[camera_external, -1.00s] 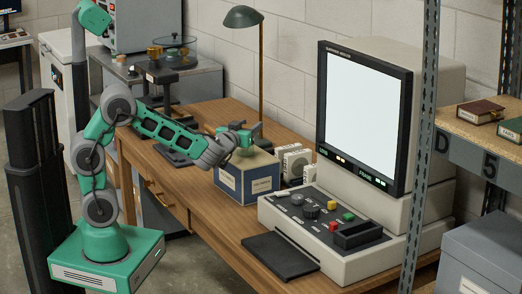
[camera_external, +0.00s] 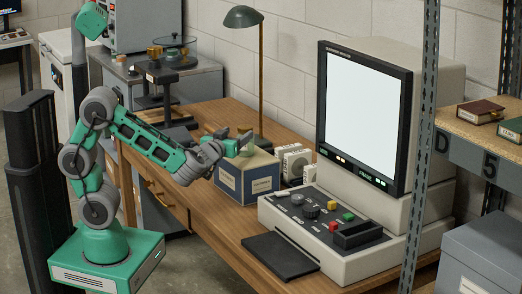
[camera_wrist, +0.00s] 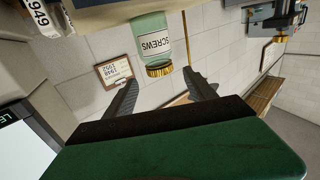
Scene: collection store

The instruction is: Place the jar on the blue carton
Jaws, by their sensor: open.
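The jar (camera_wrist: 151,42), pale green with a gold lid and a SCREWS label, stands upright on the blue carton (camera_external: 232,187); the wrist picture is upside down. The jar is small and partly hidden behind my gripper in the external view. The carton's tan top (camera_wrist: 100,17) shows at the upper edge of the wrist view. My gripper (camera_external: 236,145) is open at the carton's left side, near its top. In the wrist view its two fingers (camera_wrist: 165,88) are spread and empty, with the jar beyond their tips and apart from them.
A white box (camera_external: 294,160) stands behind the carton. A lamp (camera_external: 261,80) rises behind it. A large screen reader (camera_external: 330,225) with a control panel fills the desk's right side. A dark pad (camera_external: 280,256) lies at the front. A shelf post (camera_external: 421,140) stands at right.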

